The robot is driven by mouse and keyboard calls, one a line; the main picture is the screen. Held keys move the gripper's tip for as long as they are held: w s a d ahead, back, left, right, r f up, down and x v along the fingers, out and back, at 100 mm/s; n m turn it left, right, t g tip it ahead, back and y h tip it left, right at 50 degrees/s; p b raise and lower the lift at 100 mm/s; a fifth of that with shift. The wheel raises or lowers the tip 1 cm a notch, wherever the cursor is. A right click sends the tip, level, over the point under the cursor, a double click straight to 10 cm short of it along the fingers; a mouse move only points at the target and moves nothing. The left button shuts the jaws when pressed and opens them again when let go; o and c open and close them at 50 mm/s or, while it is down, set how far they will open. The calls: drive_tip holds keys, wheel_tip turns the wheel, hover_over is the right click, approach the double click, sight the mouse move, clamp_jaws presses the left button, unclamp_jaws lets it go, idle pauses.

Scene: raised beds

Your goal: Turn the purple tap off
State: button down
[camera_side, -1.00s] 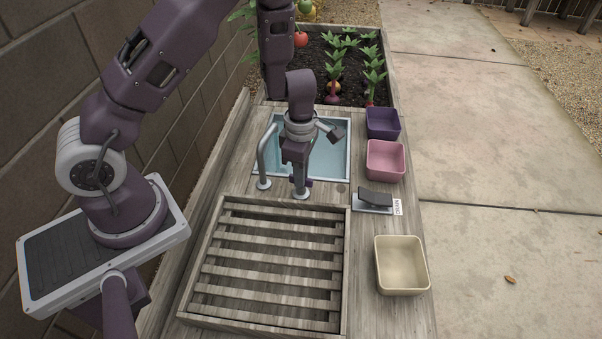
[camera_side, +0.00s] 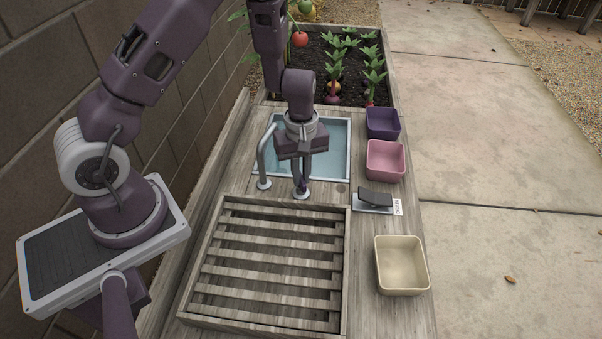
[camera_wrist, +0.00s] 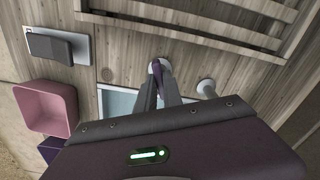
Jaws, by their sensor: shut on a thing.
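The purple tap handle (camera_side: 303,184) sits on a round pale base at the front edge of the sink, right of the curved grey spout (camera_side: 263,160). My gripper (camera_side: 302,178) points down over it with its fingers shut on the handle. In the wrist view the purple handle (camera_wrist: 158,73) shows between the fingertips of my gripper (camera_wrist: 160,88), its end pointing toward the slatted rack. The fingers hide part of the handle. No water stream can be made out at the spout.
The sink (camera_side: 333,150) lies behind the tap. A slatted wooden rack (camera_side: 270,262) is in front. A pedal marked DRAIN (camera_side: 375,198), a pink bin (camera_side: 385,160), a purple bin (camera_side: 382,123) and a cream bin (camera_side: 401,265) stand to the right.

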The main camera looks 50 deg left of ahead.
drive_tip(key=m, duration=0.4)
drive_tip(key=shift+m, duration=0.3)
idle(0.4)
drive_tip(key=c, duration=1.5)
unclamp_jaws()
wheel_tip(320, 180, up, 7)
drive_tip(key=shift+r, duration=0.1)
